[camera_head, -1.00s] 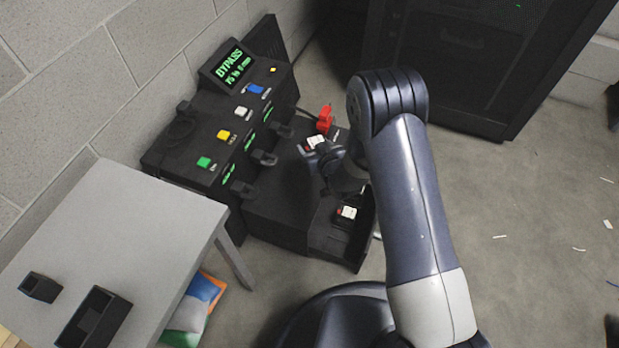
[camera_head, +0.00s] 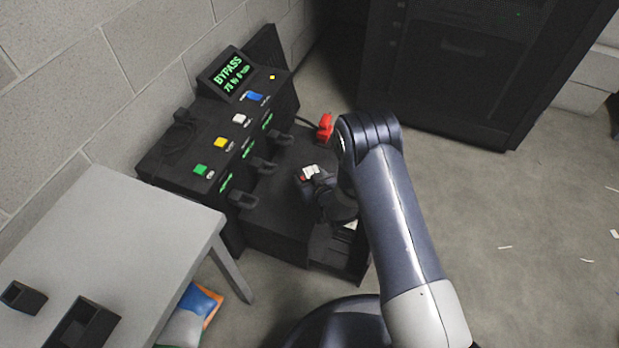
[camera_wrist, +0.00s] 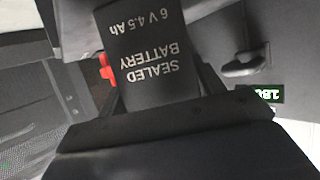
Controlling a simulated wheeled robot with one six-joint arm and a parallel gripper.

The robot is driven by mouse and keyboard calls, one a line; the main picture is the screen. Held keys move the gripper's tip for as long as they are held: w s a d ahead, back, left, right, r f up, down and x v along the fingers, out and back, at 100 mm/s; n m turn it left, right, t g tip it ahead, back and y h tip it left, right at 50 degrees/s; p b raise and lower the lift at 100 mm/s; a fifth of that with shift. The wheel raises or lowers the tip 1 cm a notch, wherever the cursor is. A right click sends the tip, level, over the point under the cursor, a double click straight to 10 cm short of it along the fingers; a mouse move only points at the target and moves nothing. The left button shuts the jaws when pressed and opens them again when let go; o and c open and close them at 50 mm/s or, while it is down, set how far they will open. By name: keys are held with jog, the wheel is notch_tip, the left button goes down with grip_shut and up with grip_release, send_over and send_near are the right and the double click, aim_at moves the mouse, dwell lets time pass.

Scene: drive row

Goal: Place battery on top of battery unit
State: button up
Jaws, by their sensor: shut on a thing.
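The battery is a black block with white "SEALED BATTERY 6 V 4.5Ah" lettering (camera_wrist: 135,45). In the head view its white and red end (camera_head: 310,171) shows just beyond my gripper (camera_head: 318,183). In the wrist view my gripper (camera_wrist: 160,88) is shut on the battery, one finger on each side. The black battery unit (camera_head: 290,205) stands against the wall with a flat lower top and a raised panel behind. The battery is over this lower top; I cannot tell whether it touches. My arm hides part of the unit's front right.
A red connector (camera_head: 325,127) is behind the battery. An open tray (camera_head: 325,246) lies below my wrist. A grey table (camera_head: 120,230) stands left; a dark cabinet (camera_head: 450,80) behind.

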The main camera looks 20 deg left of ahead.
jog(key=shift+r, duration=0.1)
jog(key=o, duration=1.6)
jog(key=shift+c, duration=0.2)
jog(key=p+v, duration=0.3)
jog(key=v, duration=0.9)
